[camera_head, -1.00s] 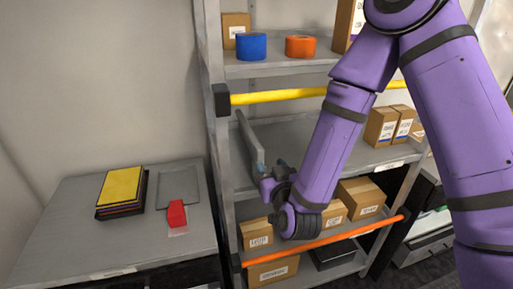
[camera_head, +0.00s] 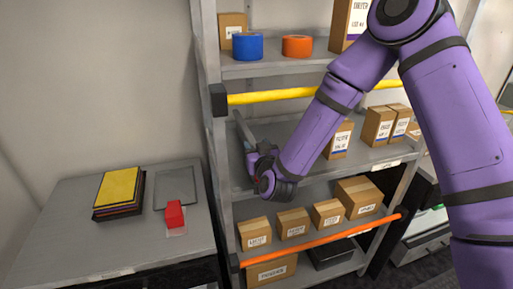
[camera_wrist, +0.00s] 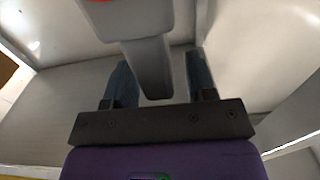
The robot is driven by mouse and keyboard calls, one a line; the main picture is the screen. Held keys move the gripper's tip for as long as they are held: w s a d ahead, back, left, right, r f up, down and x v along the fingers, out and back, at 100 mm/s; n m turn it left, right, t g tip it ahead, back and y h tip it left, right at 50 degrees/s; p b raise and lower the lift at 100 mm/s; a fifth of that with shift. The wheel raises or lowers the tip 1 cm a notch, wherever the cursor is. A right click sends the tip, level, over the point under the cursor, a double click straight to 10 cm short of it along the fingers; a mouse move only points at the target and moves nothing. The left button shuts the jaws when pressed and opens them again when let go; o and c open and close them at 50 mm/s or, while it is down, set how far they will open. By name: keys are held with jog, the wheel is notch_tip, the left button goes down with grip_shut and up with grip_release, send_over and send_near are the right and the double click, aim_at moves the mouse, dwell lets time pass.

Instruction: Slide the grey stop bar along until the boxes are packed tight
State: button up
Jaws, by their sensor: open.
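The grey stop bar (camera_head: 242,128) stands at the left end of the middle shelf. In the wrist view the grey bar (camera_wrist: 152,66) lies between the two fingers, with a gap on each side. My gripper (camera_head: 252,150) is open around the bar's near end, and the wrist view shows its fingers (camera_wrist: 160,72) spread. Cardboard boxes stand on the same shelf to the right: one (camera_head: 340,140) partly behind my arm, then a pair (camera_head: 379,126) (camera_head: 401,119) farther right. A wide gap separates the bar from the visible boxes. My arm hides part of the shelf.
A yellow rail (camera_head: 270,96) runs along the shelf above, which holds blue tape (camera_head: 248,46) and orange tape (camera_head: 298,46). Below, an orange rail (camera_head: 320,240) fronts a shelf of several boxes. A side table (camera_head: 110,245) holds a yellow-topped stack (camera_head: 119,187) and a red object (camera_head: 175,214).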

grip_shut()
jog(key=w+d, duration=0.3)
jog(key=d, duration=0.8)
jog(key=w+d, duration=0.3)
jog(key=d, duration=0.9)
jog(key=shift+w, duration=0.25)
grip_release()
jog(key=shift+a, duration=0.1)
jog(key=v, duration=1.1)
jog(key=shift+w, duration=0.1)
